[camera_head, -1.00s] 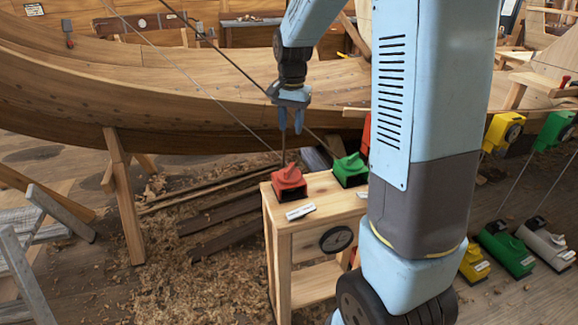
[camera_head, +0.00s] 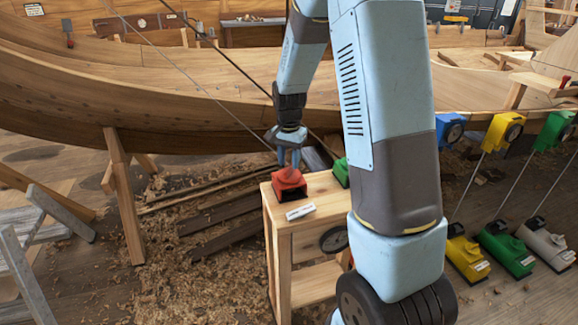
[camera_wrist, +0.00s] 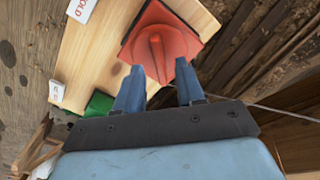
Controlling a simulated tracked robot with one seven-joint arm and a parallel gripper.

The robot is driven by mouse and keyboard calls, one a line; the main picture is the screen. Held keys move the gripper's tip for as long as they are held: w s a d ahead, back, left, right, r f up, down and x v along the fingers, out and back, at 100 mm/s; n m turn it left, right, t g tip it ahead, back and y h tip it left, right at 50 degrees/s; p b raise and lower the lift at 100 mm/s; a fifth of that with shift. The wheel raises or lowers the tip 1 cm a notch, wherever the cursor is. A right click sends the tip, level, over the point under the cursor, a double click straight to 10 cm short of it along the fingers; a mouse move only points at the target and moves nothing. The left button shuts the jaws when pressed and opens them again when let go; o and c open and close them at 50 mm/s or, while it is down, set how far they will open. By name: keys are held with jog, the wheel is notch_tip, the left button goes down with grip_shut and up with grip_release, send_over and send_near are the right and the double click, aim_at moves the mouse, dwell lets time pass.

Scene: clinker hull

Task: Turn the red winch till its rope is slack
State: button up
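The red winch (camera_head: 289,184) sits on the left end of a wooden stand, with a raised red ridge on top. A thin straight rope (camera_head: 205,91) runs from near it up to the left, past the hull. My gripper (camera_head: 289,160) points down just above the winch. In the wrist view, the red winch (camera_wrist: 160,35) is ahead of my gripper (camera_wrist: 160,80), whose two fingers are apart, with the ridge lined up between them. Whether they touch the ridge I cannot tell. The fingers hold nothing.
The wooden stand (camera_head: 284,242) has a white label (camera_head: 301,212) at its front. A green winch (camera_head: 341,172) stands right of the red one, partly behind my arm. Blue, yellow and green units with lines stand farther right. The wooden hull (camera_head: 190,105) lies behind; shavings cover the floor.

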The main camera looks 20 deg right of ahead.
aim_at(289, 179)
jog(key=shift+f, duration=1.3)
grip_shut()
